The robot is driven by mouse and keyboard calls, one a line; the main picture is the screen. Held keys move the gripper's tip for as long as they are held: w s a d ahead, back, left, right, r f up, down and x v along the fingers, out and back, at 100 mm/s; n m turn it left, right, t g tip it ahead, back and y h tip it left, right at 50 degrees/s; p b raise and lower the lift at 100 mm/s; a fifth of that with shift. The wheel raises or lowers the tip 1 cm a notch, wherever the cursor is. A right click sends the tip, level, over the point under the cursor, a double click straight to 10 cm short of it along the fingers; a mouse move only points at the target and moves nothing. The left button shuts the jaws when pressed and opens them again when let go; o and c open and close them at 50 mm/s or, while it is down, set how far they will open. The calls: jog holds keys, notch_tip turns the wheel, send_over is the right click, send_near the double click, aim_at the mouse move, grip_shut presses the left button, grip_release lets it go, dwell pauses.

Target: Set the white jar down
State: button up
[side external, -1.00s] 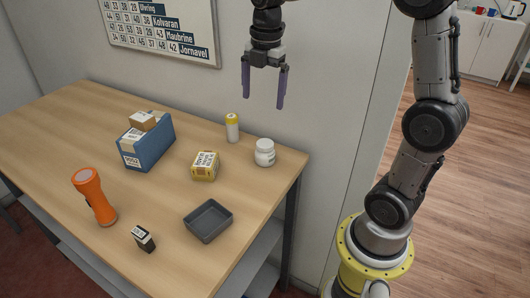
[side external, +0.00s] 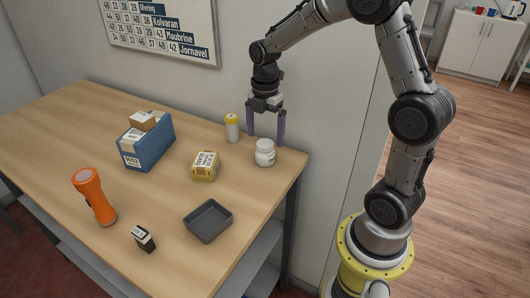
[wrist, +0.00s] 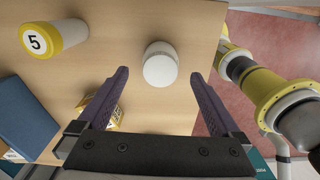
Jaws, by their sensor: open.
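The white jar (side external: 264,153) stands upright on the wooden counter near its right back corner. In the wrist view, the jar (wrist: 160,66) shows its round white lid from above, ahead of the fingertips and roughly centred between them. My gripper (side external: 266,142) is open and empty, with its fingers pointing down at the jar. The fingers (wrist: 160,72) are apart from the jar on both sides in the wrist view.
A yellow-capped white cylinder (side external: 232,128) stands left of the jar. A yellow box (side external: 205,167), a blue bin (side external: 160,147) holding boxes, a grey tray (side external: 221,226), an orange flashlight (side external: 95,197) and a small black box (side external: 143,239) are on the counter (side external: 70,130). The wall is close behind.

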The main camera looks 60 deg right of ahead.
aim_at(265, 143)
jog(key=shift+a+f, duration=0.1)
jog(key=shift+f, duration=1.9)
grip_shut()
jog(key=shift+r, duration=0.55)
notch_tip(265, 143, up, 2)
jog(key=shift+r, duration=0.1)
jog(key=s+a+r, duration=0.4)
jog(key=s+r, duration=0.5)
jog(key=s, duration=0.4)
jog(key=shift+s+a+r, duration=0.15)
jog(key=shift+s+r, duration=0.05)
jog(key=shift+r, duration=0.2)
